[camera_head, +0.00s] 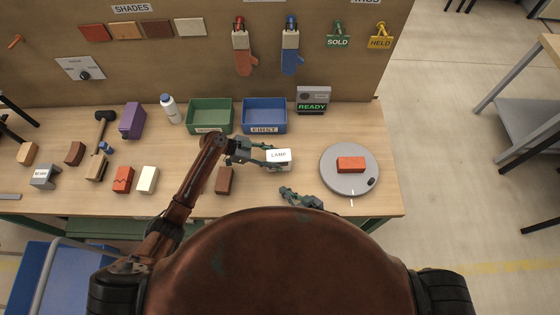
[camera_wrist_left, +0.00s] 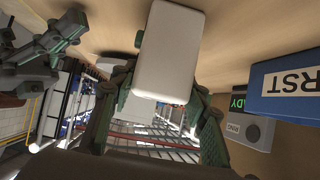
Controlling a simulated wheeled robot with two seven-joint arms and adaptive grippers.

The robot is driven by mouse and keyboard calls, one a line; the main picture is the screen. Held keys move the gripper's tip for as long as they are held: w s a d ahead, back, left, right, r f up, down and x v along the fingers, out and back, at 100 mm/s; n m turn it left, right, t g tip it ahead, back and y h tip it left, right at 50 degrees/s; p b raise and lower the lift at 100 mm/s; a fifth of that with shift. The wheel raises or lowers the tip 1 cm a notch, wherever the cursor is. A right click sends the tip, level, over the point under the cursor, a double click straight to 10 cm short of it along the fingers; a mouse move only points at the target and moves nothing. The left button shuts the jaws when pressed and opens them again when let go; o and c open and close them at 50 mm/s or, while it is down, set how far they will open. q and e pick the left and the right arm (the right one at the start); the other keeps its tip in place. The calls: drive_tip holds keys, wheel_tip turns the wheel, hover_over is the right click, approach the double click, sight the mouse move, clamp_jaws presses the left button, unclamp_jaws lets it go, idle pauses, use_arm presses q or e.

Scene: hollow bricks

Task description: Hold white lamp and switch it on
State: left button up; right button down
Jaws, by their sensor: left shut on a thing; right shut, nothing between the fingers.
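In the left wrist view the lamp (camera_wrist_left: 168,50) is a plain white rounded block between the fingers of my left gripper (camera_wrist_left: 160,100). No switch can be made out on it. My right gripper (camera_head: 300,198) is shut and empty, just in front of the lamp near the table's front edge. It also shows at the upper left of the left wrist view.
A round grey turntable (camera_head: 335,187) with a red brick (camera_head: 350,164) stands to the right. A green bin (camera_head: 209,129) and a blue bin (camera_head: 264,128) stand behind the lamp, beside a "READY" sign box (camera_head: 313,100). A brown brick (camera_head: 224,180) lies left of the lamp.

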use_arm(q)
drive_tip(key=o, duration=1.1)
drive_tip(key=v, duration=1.2)
drive_tip(key=shift+d, duration=0.15)
use_arm(e)
drive_tip(key=shift+s+d, duration=0.1)
